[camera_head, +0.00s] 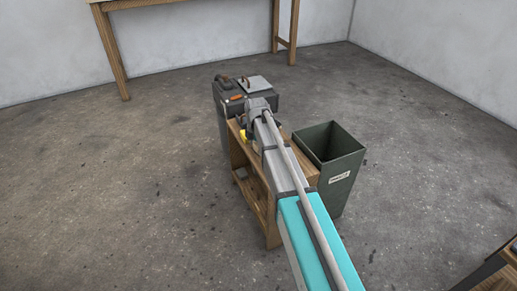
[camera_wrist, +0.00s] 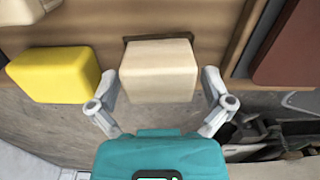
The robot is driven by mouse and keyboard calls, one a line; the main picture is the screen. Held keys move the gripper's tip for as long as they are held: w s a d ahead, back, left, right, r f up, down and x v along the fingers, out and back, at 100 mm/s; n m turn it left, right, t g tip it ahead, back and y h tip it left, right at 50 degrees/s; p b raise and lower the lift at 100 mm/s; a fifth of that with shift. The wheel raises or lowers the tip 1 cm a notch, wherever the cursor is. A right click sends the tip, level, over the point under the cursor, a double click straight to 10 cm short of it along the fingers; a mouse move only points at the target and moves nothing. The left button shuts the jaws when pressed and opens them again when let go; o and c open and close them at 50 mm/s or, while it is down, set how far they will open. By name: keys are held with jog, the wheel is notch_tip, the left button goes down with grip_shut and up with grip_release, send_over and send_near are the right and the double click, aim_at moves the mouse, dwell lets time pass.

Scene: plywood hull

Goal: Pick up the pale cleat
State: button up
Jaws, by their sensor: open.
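The pale cleat (camera_wrist: 158,72) looks like a cream block with rounded edges, and it sits by a wooden surface in the wrist view. My gripper (camera_wrist: 161,76) is open, with one finger on each side of the near part of the cleat. I cannot tell whether either finger touches it. A yellow block (camera_wrist: 52,76) lies left of the cleat, beside my left finger. In the head view my arm covers the cleat and the gripper; only a bit of yellow (camera_head: 243,136) shows beside the arm.
A wooden bench (camera_head: 268,225) stands under my arm. A dark green open bin (camera_head: 344,180) is at its right, and a dark grey machine (camera_head: 231,106) at its far end. Another pale piece (camera_wrist: 27,9) and a dark red panel (camera_wrist: 292,52) edge the wrist view.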

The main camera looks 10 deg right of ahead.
dwell(0.3)
jog(key=c, duration=1.1)
jog(key=shift+r, duration=0.15)
notch_tip(320, 180, up, 3)
jog(key=p, duration=0.3)
jog(key=s+r+p, duration=0.3)
jog(key=s, duration=0.1)
jog(key=s+d+r+p, duration=0.1)
jog(key=s+r+p, duration=0.2)
jog(key=s, duration=0.2)
jog(key=s+r+p, duration=0.3)
jog(key=s+p, duration=0.1)
jog(key=s, duration=0.1)
jog(key=shift+d+r, duration=0.2)
jog(key=shift+r, duration=0.2)
